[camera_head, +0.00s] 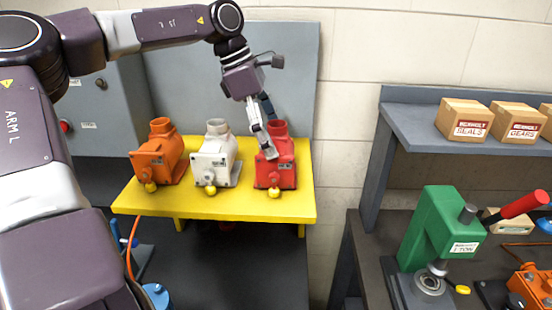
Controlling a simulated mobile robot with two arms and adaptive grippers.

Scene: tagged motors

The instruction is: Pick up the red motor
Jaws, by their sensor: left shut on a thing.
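The red motor (284,175) stands upright at the right end of a yellow table (225,206). A yellow tag hangs at its front. My left gripper (268,142) reaches down from above and is shut on the upper part of the red motor. The gripper and its fingers hide part of the motor's top and left side. The motor appears to rest on the table. My right gripper is not in view.
A white motor (216,160) stands close to the left of the red one, and an orange motor (157,160) farther left. A grey panel rises behind. A green press (436,232) and a shelf with boxes (462,119) stand at right.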

